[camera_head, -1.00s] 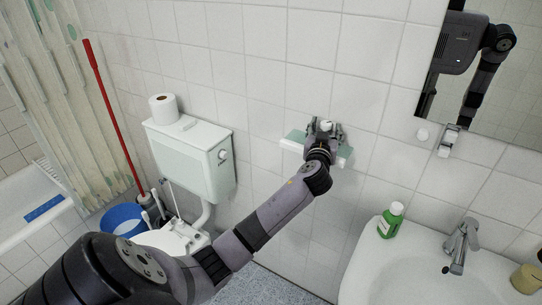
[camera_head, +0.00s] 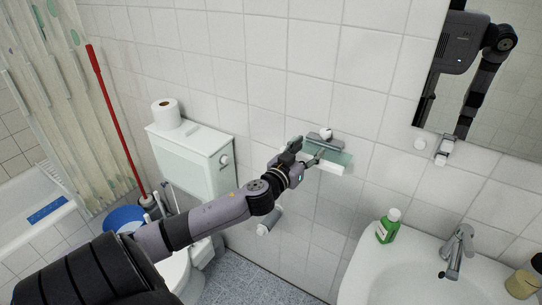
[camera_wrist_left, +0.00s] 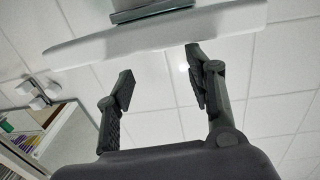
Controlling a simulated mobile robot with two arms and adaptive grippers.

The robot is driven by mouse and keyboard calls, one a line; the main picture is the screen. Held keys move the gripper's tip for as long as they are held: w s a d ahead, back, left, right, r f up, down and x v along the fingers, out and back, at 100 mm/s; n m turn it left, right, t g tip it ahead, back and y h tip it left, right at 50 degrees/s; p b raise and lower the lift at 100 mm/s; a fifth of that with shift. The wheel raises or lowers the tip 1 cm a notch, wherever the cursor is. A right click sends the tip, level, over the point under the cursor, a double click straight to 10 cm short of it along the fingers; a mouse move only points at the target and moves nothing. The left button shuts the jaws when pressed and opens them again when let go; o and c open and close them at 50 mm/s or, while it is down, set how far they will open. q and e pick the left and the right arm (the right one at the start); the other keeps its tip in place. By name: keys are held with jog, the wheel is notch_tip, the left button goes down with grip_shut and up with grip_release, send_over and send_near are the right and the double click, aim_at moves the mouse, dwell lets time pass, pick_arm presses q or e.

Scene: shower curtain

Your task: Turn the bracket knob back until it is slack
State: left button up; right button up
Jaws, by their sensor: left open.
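A small pale round knob (camera_head: 326,133) sits on the grey bracket (camera_head: 322,142) of a small wall shelf (camera_head: 338,160) with a greenish top and white front edge. My left gripper (camera_head: 306,152) is open at the shelf's left end, lower and left of the knob, apart from it. In the left wrist view my open fingers (camera_wrist_left: 159,80) have nothing between them. The shelf's white edge (camera_wrist_left: 160,42) and part of the grey bracket (camera_wrist_left: 152,10) show above them there; the knob is out of that view. My right gripper is not in view.
The sink (camera_head: 395,270) with a green bottle (camera_head: 387,228) stands at the lower right. A mirror (camera_head: 500,90) hangs above it. The toilet cistern (camera_head: 195,155) with a paper roll (camera_head: 166,113) is on the left. A paper holder (camera_head: 269,222) is below my arm.

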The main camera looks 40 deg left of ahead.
pick_arm(q)
jog(key=s+d+b, duration=0.1)
jog(key=s+b, duration=0.1)
jog(key=s, duration=0.7)
jog(key=s+a+f+g, duration=0.1)
jog(key=a+f+g, duration=0.1)
jog(key=f, duration=1)
jog(key=s+a+f+g, duration=0.1)
jog(key=a+f+g, duration=0.1)
jog(key=f, duration=1)
jog(key=shift+f+y, duration=0.2)
jog(key=shift+y, duration=0.1)
jog(key=shift+s, duration=0.15)
jog(key=shift+c, duration=0.4)
